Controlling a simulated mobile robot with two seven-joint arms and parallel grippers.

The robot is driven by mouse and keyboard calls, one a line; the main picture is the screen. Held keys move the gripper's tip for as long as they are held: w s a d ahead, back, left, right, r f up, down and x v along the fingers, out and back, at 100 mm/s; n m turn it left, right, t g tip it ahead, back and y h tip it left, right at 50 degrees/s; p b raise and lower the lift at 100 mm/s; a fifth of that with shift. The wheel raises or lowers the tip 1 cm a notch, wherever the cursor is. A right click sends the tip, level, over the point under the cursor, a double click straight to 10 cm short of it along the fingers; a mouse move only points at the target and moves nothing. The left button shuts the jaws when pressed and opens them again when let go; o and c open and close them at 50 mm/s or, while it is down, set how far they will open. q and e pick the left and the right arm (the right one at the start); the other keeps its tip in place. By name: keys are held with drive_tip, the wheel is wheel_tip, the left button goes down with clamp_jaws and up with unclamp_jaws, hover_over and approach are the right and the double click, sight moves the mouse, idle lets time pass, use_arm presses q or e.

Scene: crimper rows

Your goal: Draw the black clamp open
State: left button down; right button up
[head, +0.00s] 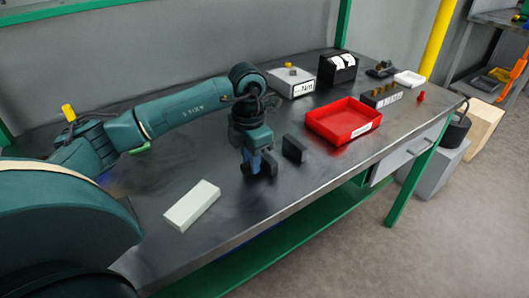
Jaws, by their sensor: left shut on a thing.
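My left gripper (259,168) reaches down to the workbench from above, near the middle of the table. It is shut on a dark part at the bench top, which looks like part of the black clamp; the fingers hide most of it. A black upright block (294,149), which looks like another part of the black clamp, stands just right of the gripper with a gap between them. Whether the two dark parts join cannot be made out. My right gripper is not in view.
A white block (192,206) lies front left of the gripper. A red tray (343,121) stands to the right. Behind are a grey box marked Nm (291,82) and a black holder with white rolls (338,69). The bench's front edge is close; bare bench lies between.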

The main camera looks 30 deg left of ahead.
use_arm(q)
drive_tip(key=s, duration=0.1)
drive_tip(key=s+a, duration=0.1)
drive_tip(key=shift+s, duration=0.3)
drive_tip(key=c, duration=1.2)
unclamp_jaws()
drive_tip(key=shift+c, duration=0.2)
drive_tip(key=shift+w, duration=0.1)
wheel_tip(320, 180, up, 13)
drive_tip(key=p, duration=0.1)
